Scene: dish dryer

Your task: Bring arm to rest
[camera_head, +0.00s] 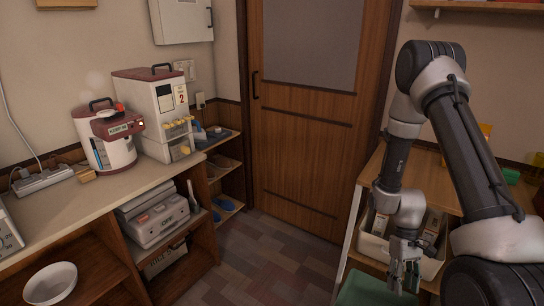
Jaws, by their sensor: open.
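My arm (464,140) comes in from the lower right, rises, and bends down at the right of the head view. My gripper (402,280) hangs at its end near the bottom edge, pointing down. It is open and I see nothing between its fingers. It hangs in front of a white bin (374,245) on the right shelf unit and above a green surface (370,291). I cannot tell whether it touches either.
A wooden shelf unit (365,185) stands close to my arm. A counter (60,215) on the left carries a rice cooker (105,140) and a dispenser (160,110). A white bowl (50,284) sits below. The floor (262,262) before the door (300,150) is clear.

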